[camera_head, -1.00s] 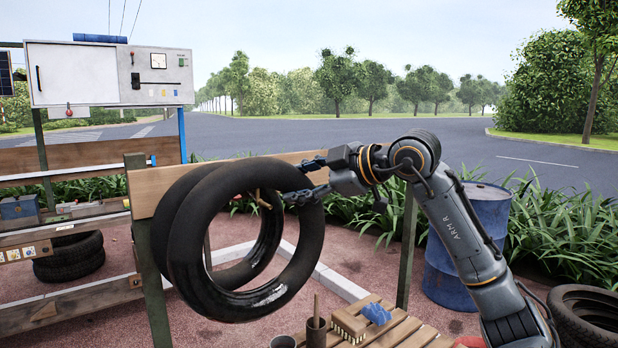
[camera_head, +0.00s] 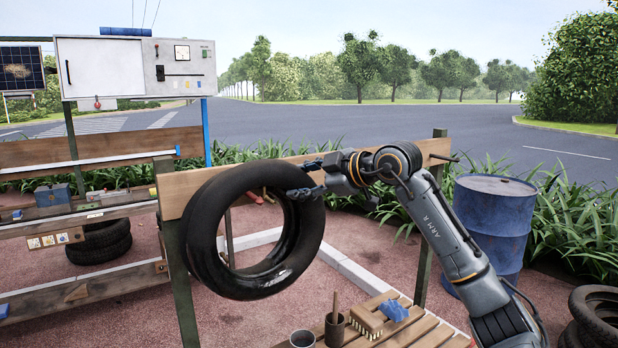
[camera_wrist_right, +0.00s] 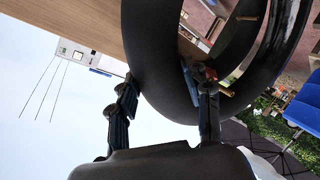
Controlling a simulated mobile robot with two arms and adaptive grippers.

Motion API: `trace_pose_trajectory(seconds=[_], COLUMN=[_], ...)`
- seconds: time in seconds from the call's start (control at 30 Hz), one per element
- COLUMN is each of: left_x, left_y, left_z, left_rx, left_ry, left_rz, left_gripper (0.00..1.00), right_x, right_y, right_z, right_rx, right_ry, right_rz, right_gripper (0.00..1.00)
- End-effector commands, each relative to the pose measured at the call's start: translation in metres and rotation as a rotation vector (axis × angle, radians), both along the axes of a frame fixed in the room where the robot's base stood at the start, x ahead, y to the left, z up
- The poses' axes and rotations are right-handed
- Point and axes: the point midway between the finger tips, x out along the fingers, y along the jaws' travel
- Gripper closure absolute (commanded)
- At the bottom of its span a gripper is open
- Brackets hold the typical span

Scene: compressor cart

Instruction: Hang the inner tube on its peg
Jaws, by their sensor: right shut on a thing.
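The black inner tube (camera_head: 204,234) hangs upright in front of a wooden board (camera_head: 178,190) in the head view. My right gripper (camera_head: 308,180) is shut on its upper right side. In the right wrist view, the fingers (camera_wrist_right: 165,98) lie on both sides of the tube (camera_wrist_right: 160,55). A dark peg (camera_head: 446,157) sticks out at the board's right end. Whether the tube is around a peg behind it, I cannot tell. My left gripper is not in view.
A blue barrel (camera_head: 490,222) stands right of the board, with stacked tyres (camera_head: 596,318) in front of it. A shelf rack with a control box (camera_head: 130,72) stands at left.

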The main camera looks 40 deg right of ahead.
Motion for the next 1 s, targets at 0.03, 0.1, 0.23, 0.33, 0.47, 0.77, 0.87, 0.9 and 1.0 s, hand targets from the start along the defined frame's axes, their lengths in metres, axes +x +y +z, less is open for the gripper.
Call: trace_pose_trajectory(seconds=[0.03,0.1,0.23,0.33,0.47,0.77,0.87,0.9,1.0], left_x=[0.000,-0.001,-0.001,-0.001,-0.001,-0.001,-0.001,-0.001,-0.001], left_y=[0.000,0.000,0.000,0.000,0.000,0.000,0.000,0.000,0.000], left_z=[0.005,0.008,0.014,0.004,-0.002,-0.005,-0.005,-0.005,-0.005], left_rx=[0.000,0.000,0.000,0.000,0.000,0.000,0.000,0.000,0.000], left_ry=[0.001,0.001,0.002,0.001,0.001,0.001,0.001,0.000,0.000], left_rz=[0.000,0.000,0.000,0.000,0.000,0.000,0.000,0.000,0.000], left_gripper=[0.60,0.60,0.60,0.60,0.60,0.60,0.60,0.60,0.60], right_x=[0.005,0.010,0.020,0.021,0.021,0.021,0.021,0.020,0.020], right_y=[0.001,0.000,0.000,0.000,0.001,0.004,0.004,0.004,0.005], right_z=[0.001,0.001,0.000,-0.013,-0.022,-0.030,-0.030,-0.030,-0.030], right_rx=[0.002,0.002,0.002,-0.001,-0.003,-0.005,-0.005,-0.004,-0.004], right_ry=[0.002,0.003,0.004,0.005,0.010,0.016,0.015,0.015,0.015], right_rz=[0.002,0.003,0.003,0.004,0.006,0.013,0.013,0.015,0.015], right_gripper=[0.79,0.79,0.79,0.79,0.87,1.00,1.00,1.00,0.46])
